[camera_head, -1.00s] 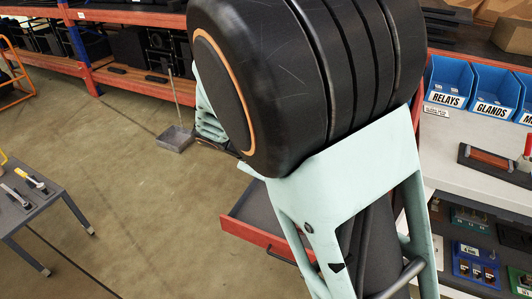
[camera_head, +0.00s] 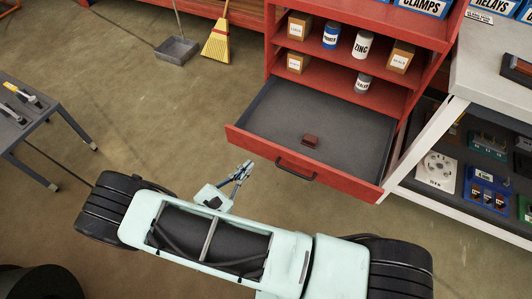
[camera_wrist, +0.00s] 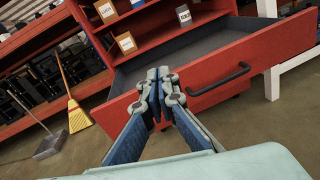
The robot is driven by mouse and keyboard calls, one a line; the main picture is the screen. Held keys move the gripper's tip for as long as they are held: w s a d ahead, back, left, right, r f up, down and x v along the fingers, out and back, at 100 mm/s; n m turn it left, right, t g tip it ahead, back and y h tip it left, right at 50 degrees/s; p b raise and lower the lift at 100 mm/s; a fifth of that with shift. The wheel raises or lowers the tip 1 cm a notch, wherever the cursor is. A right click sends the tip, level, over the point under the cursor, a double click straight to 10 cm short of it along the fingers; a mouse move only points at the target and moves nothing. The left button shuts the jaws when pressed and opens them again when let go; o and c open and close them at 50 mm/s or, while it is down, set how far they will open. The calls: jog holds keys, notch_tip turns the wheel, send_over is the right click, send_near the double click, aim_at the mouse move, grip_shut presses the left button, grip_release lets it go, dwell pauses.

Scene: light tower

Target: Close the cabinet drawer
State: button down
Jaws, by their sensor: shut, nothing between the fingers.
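The red cabinet's drawer (camera_head: 262,147) is pulled well out, with a grey inside and a dark bar handle (camera_head: 295,168) on its red front. My gripper (camera_head: 248,166) is shut and empty, by the drawer front's left part in the head view. In the wrist view my gripper (camera_wrist: 158,76) overlaps the drawer front (camera_wrist: 257,62), left of the handle (camera_wrist: 218,80). I cannot tell whether the fingertips touch it.
The cabinet's shelves (camera_head: 340,58) above the drawer hold boxes and bottles. A white-framed workbench (camera_head: 425,203) stands close on the right. A broom (camera_head: 217,40) and dustpan (camera_head: 177,48) stand at the back left. A grey table (camera_head: 30,115) is at far left. Floor left of the drawer is clear.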

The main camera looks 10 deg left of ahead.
aim_at(270, 146)
notch_tip(270, 146, down, 7)
jog(key=s+n+t+y, duration=0.2)
jog(key=n, duration=0.1)
jog(key=b+x, duration=0.2)
jog(key=x, duration=1.1)
jog(key=shift+w+f+b, duration=0.15)
jog(key=shift+w+b, duration=0.15)
jog(key=shift+w, duration=0.05)
jog(key=shift+w, duration=0.1)
